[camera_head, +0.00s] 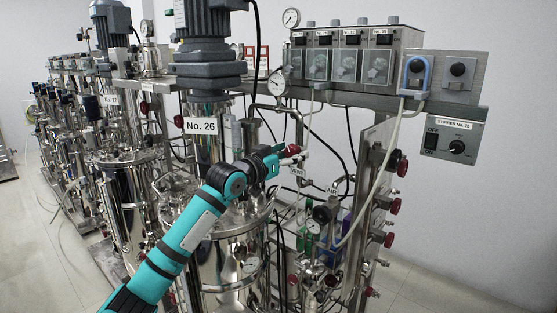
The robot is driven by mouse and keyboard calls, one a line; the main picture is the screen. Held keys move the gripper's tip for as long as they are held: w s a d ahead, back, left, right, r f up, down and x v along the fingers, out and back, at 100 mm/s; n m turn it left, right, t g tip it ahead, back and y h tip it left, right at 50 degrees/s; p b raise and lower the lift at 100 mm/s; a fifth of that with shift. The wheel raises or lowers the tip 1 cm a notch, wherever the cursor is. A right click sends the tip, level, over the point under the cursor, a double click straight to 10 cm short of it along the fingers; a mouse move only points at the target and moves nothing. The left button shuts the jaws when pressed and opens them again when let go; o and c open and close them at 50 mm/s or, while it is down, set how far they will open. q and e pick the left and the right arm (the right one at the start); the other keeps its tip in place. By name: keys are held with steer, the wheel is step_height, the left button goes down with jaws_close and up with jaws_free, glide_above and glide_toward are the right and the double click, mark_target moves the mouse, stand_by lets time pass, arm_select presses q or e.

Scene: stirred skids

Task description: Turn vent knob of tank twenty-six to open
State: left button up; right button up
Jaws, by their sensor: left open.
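The tank labelled No. 26 (222,262) is a shiny steel vessel near the middle, with its number sign (201,126) above the lid. A small VENT tag (297,171) hangs right of the tank's top. A red knob (293,150) sits just above this tag. My left gripper (287,153) reaches in from the lower left, with its open fingers at the red knob. I cannot tell whether the fingers touch it or lie around it. My right gripper is not in view.
A tag reading AIR (332,190) and a dark round valve (322,214) are right of the tank. Several red knobs line the steel frame at right. A pressure gauge (277,82) and hoses are above my gripper. The stirrer box (453,138) is at right. Tank No. 27 (125,205) stands left.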

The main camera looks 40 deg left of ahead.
arm_select(q)
steer(key=s, duration=1.1)
steer(key=shift+s+a, duration=0.15)
steer(key=shift+a, duration=0.25)
